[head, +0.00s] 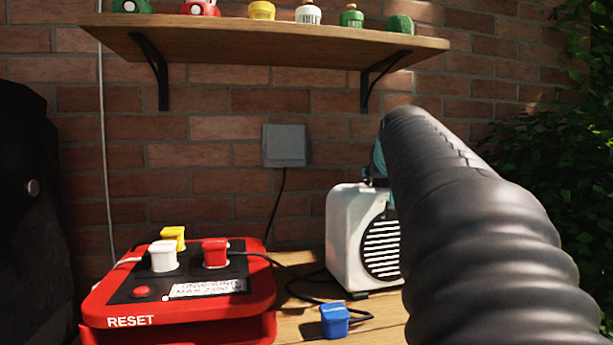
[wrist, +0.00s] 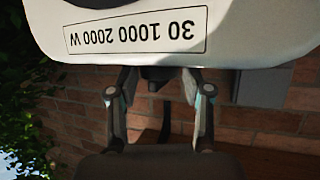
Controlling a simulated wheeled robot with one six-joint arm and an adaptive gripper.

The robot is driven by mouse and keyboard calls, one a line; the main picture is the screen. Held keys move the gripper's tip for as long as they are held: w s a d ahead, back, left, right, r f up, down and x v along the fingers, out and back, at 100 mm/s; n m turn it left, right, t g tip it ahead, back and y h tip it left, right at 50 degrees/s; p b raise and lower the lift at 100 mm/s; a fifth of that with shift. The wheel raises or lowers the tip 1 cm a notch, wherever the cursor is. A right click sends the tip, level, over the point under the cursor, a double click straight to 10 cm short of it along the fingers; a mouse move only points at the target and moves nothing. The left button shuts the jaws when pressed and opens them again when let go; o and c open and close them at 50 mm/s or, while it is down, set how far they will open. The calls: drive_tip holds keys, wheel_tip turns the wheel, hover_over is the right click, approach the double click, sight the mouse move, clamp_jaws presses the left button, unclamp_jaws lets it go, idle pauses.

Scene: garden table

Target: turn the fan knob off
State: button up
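The white fan heater (head: 352,235) with a round black grille stands on the table, partly hidden behind my arm in the head view. In the wrist view its white body (wrist: 245,48) appears upside down, with a label reading "30 1000 2000 W". A small dark part, probably the knob (wrist: 160,75), shows at the body's edge between my fingers. My gripper (wrist: 158,82) has its two fingers apart, one on each side of this part. I cannot tell whether they touch it. My arm hides most of the gripper in the head view.
A red power box (head: 180,320) marked RESET stands at left with white, yellow and red plugs. A blue plug (head: 335,320) lies on the wooden table (head: 290,325). A shelf (head: 260,38) with small items hangs above. A grey wall box (head: 284,145) is on the brick wall.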

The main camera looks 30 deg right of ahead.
drive_tip(key=shift+o, duration=0.2)
drive_tip(key=v, duration=1.2)
drive_tip(key=shift+w+r, duration=0.1)
